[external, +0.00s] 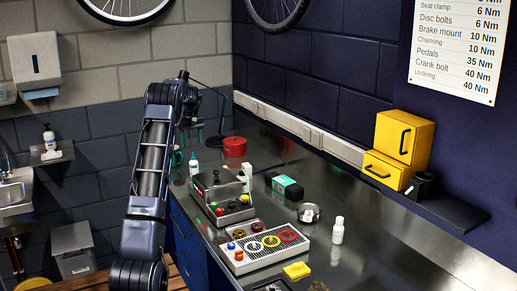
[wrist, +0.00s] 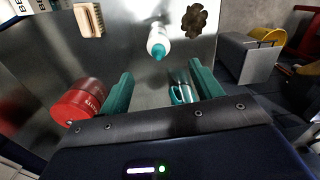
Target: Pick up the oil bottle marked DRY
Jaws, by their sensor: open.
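A white bottle with a teal cap (wrist: 158,42) is in the wrist view, ahead of my gripper (wrist: 160,82). Its marking cannot be read. My gripper is open, its two teal fingers apart with nothing held; the bottle is beyond the fingertips. In the external view a bottle with a teal cap (external: 193,164) stands at the far left of the bench, near my arm. A white bottle (external: 338,231) stands alone at the right, and a white bottle (external: 247,178) stands partly hidden behind the dark box. No DRY marking is readable. My gripper is mostly hidden behind my arm there.
A red tin (external: 234,147) is at the back, and at left in the wrist view (wrist: 76,104). A teal object (wrist: 181,93) shows between the fingers. Yellow drawers (external: 402,138) stand at right.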

